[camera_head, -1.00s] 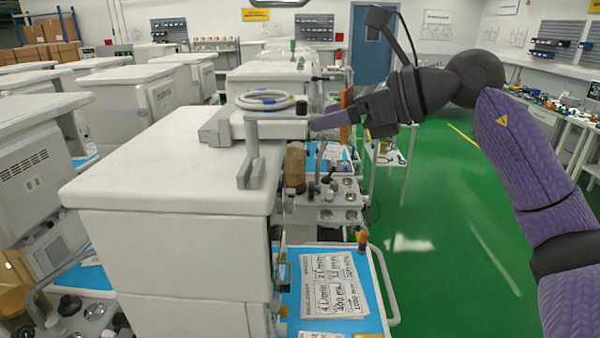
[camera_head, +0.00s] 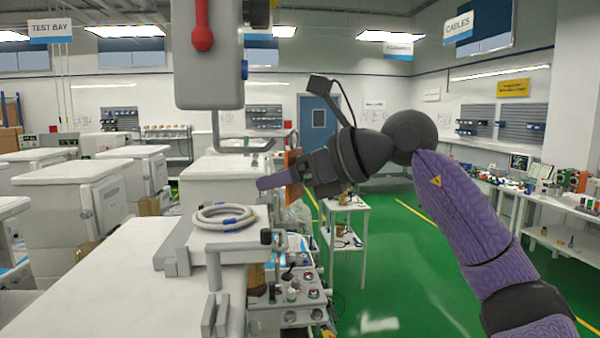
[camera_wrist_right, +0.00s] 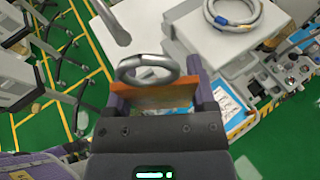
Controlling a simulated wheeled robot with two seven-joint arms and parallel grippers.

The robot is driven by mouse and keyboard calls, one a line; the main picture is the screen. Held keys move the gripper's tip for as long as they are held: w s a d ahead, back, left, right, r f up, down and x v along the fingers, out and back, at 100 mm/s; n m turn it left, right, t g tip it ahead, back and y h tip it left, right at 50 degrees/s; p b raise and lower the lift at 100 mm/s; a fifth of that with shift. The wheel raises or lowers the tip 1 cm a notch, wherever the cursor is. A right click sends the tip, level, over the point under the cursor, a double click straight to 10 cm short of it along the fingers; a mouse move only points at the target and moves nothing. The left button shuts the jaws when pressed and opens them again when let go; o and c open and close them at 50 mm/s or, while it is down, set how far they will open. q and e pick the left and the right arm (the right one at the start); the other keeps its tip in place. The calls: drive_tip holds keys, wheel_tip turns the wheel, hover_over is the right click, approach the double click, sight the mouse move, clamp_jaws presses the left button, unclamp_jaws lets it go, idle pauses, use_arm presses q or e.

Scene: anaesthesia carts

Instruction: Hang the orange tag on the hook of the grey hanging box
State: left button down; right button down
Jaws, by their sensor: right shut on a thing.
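The grey hanging box (camera_head: 208,85) hangs at the top of the head view, with a red knob-like part on its front. Its bent grey hook (camera_head: 240,149) juts out below it. My right gripper (camera_head: 275,181) is just below and right of the hook, shut on the orange tag (camera_head: 293,172). In the right wrist view, the orange tag (camera_wrist_right: 155,97) lies between the fingers (camera_wrist_right: 156,92), and its metal ring (camera_wrist_right: 146,67) stands up above it. The hook's rod (camera_wrist_right: 110,20) shows above the ring, apparently apart from it; the depth gap is unclear. My left gripper is out of view.
A white cart top (camera_head: 120,265) with a coiled grey hose (camera_head: 225,216) lies below my right gripper. More white carts (camera_head: 75,190) fill the left. Green floor (camera_head: 400,260) is open at right.

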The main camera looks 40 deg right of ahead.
drive_tip(key=w+a, duration=0.1)
drive_tip(key=w+a+f, duration=0.1)
drive_tip(key=a, duration=0.1)
drive_tip(key=w+a, duration=0.1)
drive_tip(key=a, duration=0.1)
drive_tip(key=shift+f, duration=0.2)
idle(0.5)
unclamp_jaws()
drive_tip(key=shift+d, duration=0.1)
